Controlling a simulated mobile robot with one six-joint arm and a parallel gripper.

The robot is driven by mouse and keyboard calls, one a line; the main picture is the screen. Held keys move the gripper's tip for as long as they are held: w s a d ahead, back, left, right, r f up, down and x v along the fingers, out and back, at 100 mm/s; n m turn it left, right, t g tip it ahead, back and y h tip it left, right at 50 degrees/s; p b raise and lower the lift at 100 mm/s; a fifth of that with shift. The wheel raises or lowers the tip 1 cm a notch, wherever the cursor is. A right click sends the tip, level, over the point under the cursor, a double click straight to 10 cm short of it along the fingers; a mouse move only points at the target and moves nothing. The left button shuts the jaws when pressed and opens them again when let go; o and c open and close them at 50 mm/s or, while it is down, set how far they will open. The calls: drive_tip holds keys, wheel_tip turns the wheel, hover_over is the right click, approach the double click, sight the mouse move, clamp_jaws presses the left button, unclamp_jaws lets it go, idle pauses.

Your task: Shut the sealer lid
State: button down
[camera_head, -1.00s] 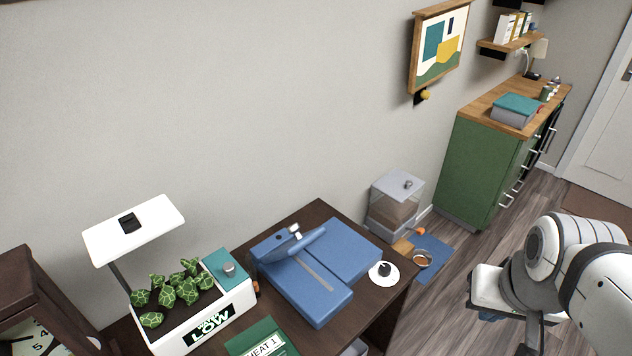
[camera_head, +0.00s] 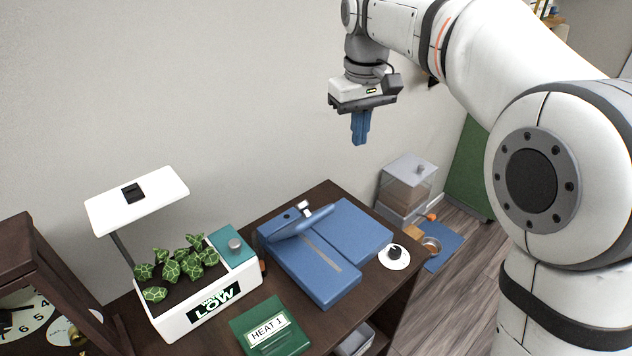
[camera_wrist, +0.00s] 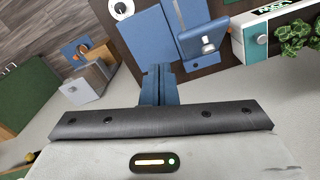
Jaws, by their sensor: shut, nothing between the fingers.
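The blue sealer (camera_head: 345,240) sits on the dark wooden desk. Its blue lid (camera_head: 303,222) is a narrow arm near the back left of the body, tilted up from it, with a light strip (camera_head: 322,252) bare on the base. In the wrist view the sealer (camera_wrist: 150,45) is at the top, with the lid (camera_wrist: 203,38) to the right of the strip. My gripper (camera_head: 360,140) is shut and empty, fingers pointing down, in the air above and behind the sealer. It touches nothing. The fingers also show in the wrist view (camera_wrist: 159,72).
A white planter (camera_head: 205,310) with a lamp (camera_head: 137,200) stands left of the sealer. A green box (camera_head: 270,330) labelled HEAT 1 lies in front. A white dial (camera_head: 394,257) is at the desk's right. A clear bin (camera_head: 408,185) stands on the floor beyond.

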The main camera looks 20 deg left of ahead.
drive_tip(key=a+f+n+b, duration=0.1)
drive_tip(key=a+f+n, duration=0.25)
drive_tip(key=a, duration=1.15)
wheel_tip(320, 180, down, 12)
drive_tip(key=s+d, duration=0.2)
drive_tip(key=d, duration=0.1)
drive_tip(key=shift+s+g+h+b, duration=0.4)
drive_tip(key=shift+f, duration=0.15)
